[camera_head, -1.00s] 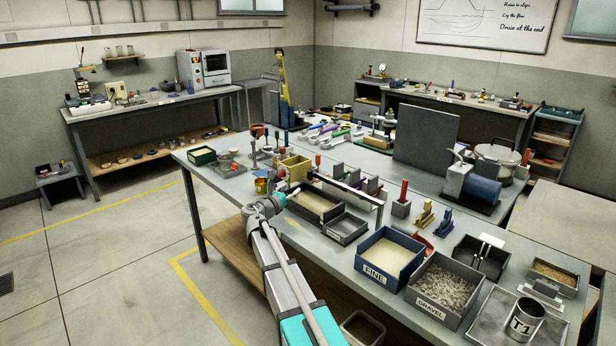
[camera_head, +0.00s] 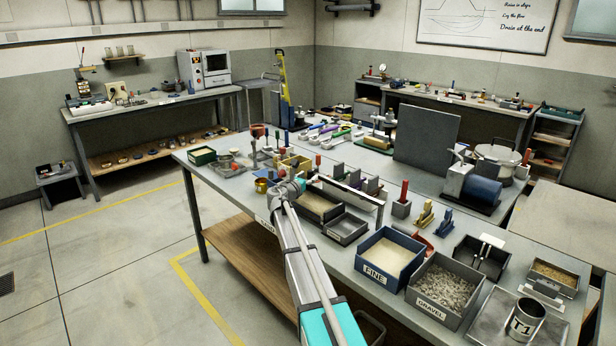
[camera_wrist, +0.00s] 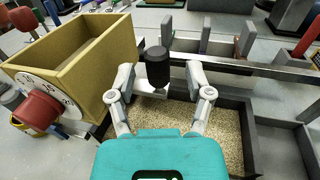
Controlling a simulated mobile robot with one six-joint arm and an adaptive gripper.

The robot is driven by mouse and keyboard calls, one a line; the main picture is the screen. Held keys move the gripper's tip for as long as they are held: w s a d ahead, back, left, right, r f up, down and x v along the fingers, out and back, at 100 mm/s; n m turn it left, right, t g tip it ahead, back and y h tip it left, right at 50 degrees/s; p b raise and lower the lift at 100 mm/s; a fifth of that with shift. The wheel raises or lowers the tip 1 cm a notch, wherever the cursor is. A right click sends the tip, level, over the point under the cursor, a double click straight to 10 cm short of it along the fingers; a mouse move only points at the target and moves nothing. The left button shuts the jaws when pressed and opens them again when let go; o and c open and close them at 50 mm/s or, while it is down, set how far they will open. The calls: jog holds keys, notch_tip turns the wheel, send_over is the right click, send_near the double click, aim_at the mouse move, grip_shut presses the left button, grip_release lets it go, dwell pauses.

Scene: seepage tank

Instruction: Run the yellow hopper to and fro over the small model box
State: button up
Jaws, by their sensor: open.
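The yellow hopper (camera_wrist: 85,62) is at the left of the wrist view, with a red knob and a white dial on its near face. In the head view the hopper (camera_head: 288,163) is partly hidden by my arm. A black upright handle (camera_wrist: 157,66) stands to the right of the hopper. My gripper (camera_wrist: 158,80) is open, its two fingers on either side of the handle; contact is not clear. It also shows in the head view (camera_head: 298,182). The small model box (camera_wrist: 222,132), filled with pale grains, lies below my gripper and in the head view (camera_head: 318,206).
A metal rail (camera_wrist: 232,66) runs past the box's far side. An empty dark tray (camera_head: 346,229) adjoins the box. The blue FINE bin (camera_head: 378,275) and the GRAVEL bin (camera_head: 433,306) stand farther right. Upright grey plates are behind the rail.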

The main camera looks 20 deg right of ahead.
jog(key=shift+x, duration=0.95)
